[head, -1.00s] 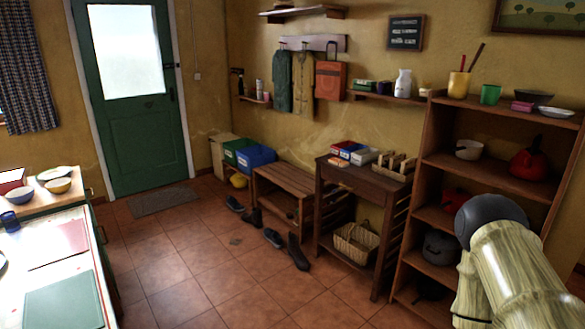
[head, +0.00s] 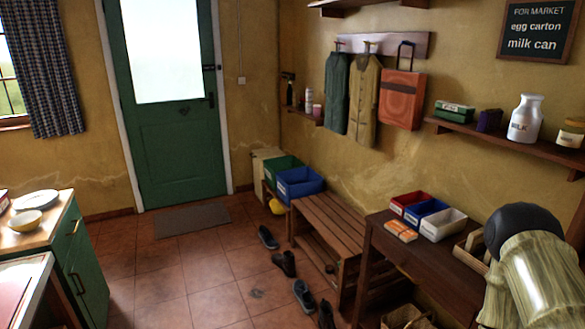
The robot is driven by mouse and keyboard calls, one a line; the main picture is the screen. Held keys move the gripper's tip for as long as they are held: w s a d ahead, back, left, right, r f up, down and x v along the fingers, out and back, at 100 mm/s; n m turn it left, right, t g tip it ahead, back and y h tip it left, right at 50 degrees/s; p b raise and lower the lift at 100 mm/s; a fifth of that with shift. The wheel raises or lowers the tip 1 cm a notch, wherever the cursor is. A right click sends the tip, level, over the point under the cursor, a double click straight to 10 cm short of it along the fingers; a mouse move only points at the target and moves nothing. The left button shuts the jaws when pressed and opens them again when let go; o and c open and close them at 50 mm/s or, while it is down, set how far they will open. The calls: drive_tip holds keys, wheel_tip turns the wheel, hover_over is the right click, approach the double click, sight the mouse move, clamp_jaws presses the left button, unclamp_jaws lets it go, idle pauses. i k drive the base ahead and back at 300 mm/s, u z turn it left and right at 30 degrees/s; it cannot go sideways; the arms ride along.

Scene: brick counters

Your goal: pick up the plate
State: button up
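A pale plate (head: 36,200) lies on the wooden top of the green cabinet at the left edge of the view. A cream bowl (head: 25,221) stands just in front of it, and from here their edges overlap. Part of my arm shows at the lower right, far across the room from the plate. My gripper is not in view.
The tiled floor (head: 180,290) is open between the green cabinet (head: 85,262) and the right-hand furniture. Shoes (head: 285,262) lie in front of the slatted bench (head: 330,228). A dark table (head: 440,262) with small bins stands at the right.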

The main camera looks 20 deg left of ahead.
sight(38, 199)
drive_tip(key=u, duration=0.8)
drive_tip(key=i, duration=1.35)
drive_tip(key=u, duration=1.4)
drive_tip(key=i, duration=0.5)
drive_tip(key=u, duration=0.15)
